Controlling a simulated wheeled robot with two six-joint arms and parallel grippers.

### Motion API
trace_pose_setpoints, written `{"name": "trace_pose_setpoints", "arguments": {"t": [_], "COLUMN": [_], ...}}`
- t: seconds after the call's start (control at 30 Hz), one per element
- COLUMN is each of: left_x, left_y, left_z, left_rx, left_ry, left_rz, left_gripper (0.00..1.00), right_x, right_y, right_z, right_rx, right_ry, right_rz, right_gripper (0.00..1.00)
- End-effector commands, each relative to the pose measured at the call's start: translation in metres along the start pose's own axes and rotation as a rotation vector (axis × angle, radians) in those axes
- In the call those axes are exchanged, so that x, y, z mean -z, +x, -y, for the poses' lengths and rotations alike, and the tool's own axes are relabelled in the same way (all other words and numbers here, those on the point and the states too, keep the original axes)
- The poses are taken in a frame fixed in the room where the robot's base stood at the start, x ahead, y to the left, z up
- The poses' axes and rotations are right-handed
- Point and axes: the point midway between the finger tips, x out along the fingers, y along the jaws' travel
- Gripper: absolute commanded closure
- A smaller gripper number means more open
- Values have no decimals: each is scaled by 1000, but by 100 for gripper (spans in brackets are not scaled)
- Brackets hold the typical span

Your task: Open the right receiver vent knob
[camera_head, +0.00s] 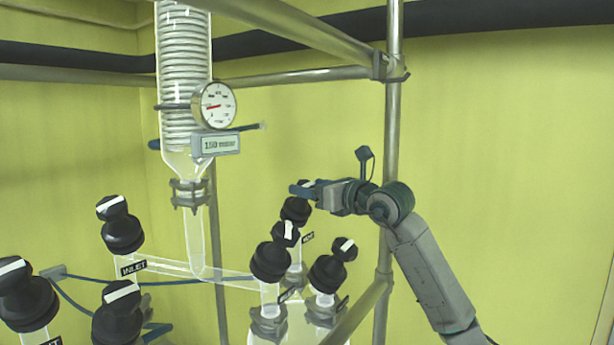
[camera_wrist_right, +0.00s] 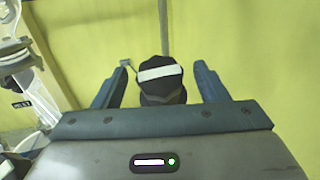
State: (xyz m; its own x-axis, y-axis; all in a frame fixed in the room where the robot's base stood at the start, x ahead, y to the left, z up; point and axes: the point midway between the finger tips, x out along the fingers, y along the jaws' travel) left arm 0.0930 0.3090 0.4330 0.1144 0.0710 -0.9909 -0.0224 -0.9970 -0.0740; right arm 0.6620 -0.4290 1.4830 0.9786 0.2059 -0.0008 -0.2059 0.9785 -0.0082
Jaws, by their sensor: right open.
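The right receiver vent knob, black with a white stripe, shows in the wrist view (camera_wrist_right: 162,84) between my fingers. Its stripe runs across the picture, from one finger side to the other, slightly tilted. In the head view the black knob (camera_head: 295,210) stands behind the other two of its cluster, by a small dark label (camera_head: 308,238). My right gripper (camera_head: 302,189) is at the top of this knob and partly hides it. In the wrist view the gripper (camera_wrist_right: 164,68) is open, with a gap between each finger and the knob. My left gripper is not in view.
Two more black knobs (camera_head: 270,260) (camera_head: 332,271) stand close in front. Several others, one labelled INLET (camera_head: 122,235), are at the left. A glass condenser with a gauge (camera_head: 214,105) hangs above left. A metal frame post (camera_head: 391,130) stands just behind my right arm.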

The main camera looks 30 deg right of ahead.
Motion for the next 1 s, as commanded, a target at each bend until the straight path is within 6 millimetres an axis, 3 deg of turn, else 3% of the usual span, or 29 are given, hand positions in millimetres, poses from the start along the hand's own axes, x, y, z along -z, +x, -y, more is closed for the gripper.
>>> {"name": "trace_pose_setpoints", "arguments": {"t": [0.2,0.53,0.77,1.0], "left_x": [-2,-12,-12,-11], "left_y": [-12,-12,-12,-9], "left_z": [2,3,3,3], "left_rx": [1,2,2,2], "left_ry": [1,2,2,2], "left_rz": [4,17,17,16], "left_gripper": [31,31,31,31], "right_x": [-1,0,0,1], "right_y": [16,19,19,19], "right_z": [0,0,0,1], "right_rx": [-1,0,0,-31], "right_ry": [0,-1,-1,-20], "right_rz": [1,1,0,-3], "right_gripper": [33,33,76,78]}}
